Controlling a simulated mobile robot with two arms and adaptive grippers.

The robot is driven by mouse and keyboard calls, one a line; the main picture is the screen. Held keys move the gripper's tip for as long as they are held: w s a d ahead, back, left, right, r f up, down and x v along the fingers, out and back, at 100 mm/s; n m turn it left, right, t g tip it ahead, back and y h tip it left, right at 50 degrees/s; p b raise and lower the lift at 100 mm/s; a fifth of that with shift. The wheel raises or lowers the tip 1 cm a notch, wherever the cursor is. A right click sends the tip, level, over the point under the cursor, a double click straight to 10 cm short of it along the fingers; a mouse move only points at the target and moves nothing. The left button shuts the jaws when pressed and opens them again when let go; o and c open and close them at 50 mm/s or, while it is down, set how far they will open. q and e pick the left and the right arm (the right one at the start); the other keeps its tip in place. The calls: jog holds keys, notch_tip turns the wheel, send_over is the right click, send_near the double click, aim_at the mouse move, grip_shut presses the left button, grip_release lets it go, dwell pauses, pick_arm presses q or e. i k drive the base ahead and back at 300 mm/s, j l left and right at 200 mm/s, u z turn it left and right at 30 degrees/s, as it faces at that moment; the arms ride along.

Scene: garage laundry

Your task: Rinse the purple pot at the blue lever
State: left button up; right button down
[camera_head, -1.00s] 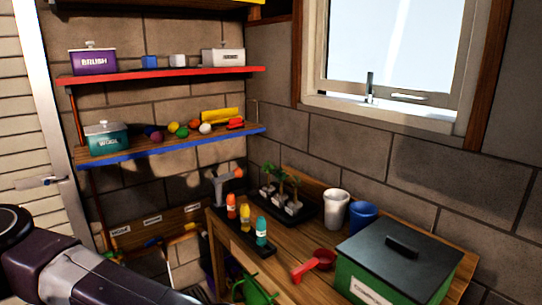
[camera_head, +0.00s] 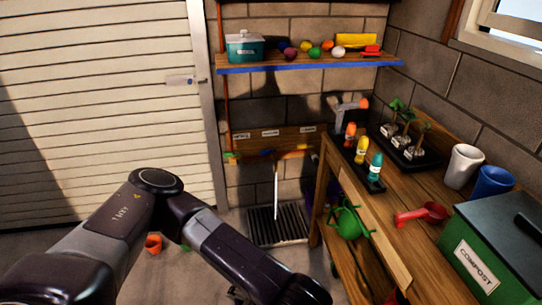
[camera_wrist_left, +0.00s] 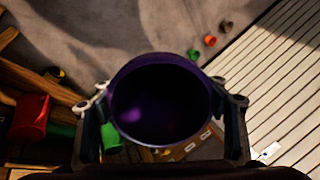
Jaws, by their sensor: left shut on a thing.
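In the left wrist view my left gripper (camera_wrist_left: 160,88) is shut on the purple pot (camera_wrist_left: 160,105), one finger on each side. The pot's round dark opening faces the wrist camera. In the head view my left arm reaches down to the bottom edge, and the pot cannot be made out there. A small blue lever (camera_head: 266,153) sits low on a wooden board (camera_head: 270,142) with three labels, between green and orange-yellow parts. A thin white vertical streak (camera_head: 276,190) runs below it to a floor grate (camera_head: 262,226); I cannot tell whether it is water. My right gripper is out of view.
A wooden bench (camera_head: 425,190) on the right holds bottles, seedlings, cups, a red scoop (camera_head: 422,213) and a green compost bin (camera_head: 480,255). An orange pot (camera_head: 153,243) is on the floor.

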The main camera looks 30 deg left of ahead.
aim_at(265, 151)
jog(key=i+j+u, duration=0.15)
jog(key=i+j, duration=0.2)
jog(key=i+j+u, duration=0.1)
jog(key=i+j, duration=0.15)
jog(key=i, duration=0.25)
jog(key=i+j+u, duration=0.15)
jog(key=i+j, duration=0.15)
jog(key=i, duration=0.15)
jog(key=i+j+u, duration=0.1)
jog(key=i, duration=0.35)
jog(key=i+j+u, duration=0.15)
jog(key=i, duration=0.3)
jog(key=j, duration=0.1)
